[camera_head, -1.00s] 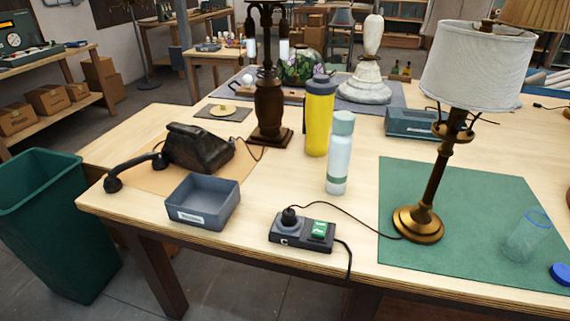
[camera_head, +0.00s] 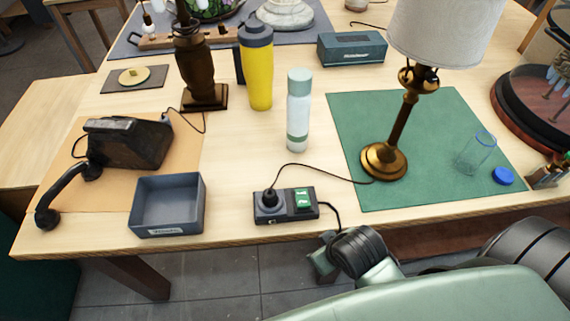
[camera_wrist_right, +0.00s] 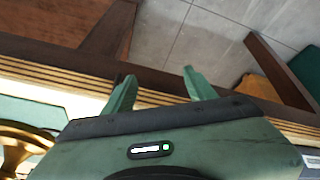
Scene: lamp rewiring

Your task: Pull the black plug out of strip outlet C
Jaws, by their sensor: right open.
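The black plug (camera_head: 269,197) sits in the outlet of the small dark power strip (camera_head: 286,215) near the table's front edge. A green switch (camera_head: 303,199) is on the strip to the right of the plug. The plug's black cord (camera_head: 318,171) arcs right to the brass lamp base (camera_head: 384,161). My right gripper (camera_head: 322,262) is in front of the table edge, below and right of the strip, apart from it. In the right wrist view its two green fingers (camera_wrist_right: 158,88) are spread and empty. My left gripper is not in view.
A grey tray (camera_head: 168,234) stands left of the strip, with a black telephone (camera_head: 128,142) behind it. A white bottle (camera_head: 298,110) and a yellow bottle (camera_head: 257,70) stand behind the strip. A green mat (camera_head: 440,185) with a clear jar (camera_head: 475,153) lies to the right.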

